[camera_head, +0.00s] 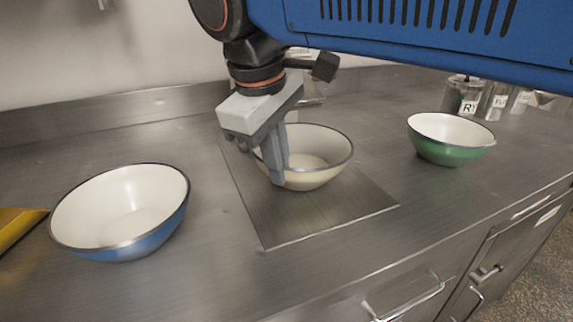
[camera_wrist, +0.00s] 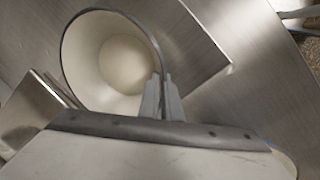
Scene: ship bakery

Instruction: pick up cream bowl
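The cream bowl (camera_head: 325,172) stands in the middle of the counter in the head view, over a flat metal plate (camera_head: 330,215). It is cream outside, pale inside, with a dark rim. My gripper (camera_head: 276,172) points down at its near-left rim. In the wrist view, the bowl (camera_wrist: 115,60) fills the upper left, and my gripper's fingers (camera_wrist: 162,85) are close together with the bowl's rim running between them. The gripper looks shut on the rim. The fingers hide part of the bowl's wall. No clear gap shows under the bowl.
A blue bowl (camera_head: 125,205) stands at the left and a green bowl (camera_head: 445,145) at the right, both apart from the cream bowl. Labelled metal canisters (camera_head: 464,95) stand at the back right. A yellow object (camera_head: 15,226) lies at the left edge. The front counter is clear.

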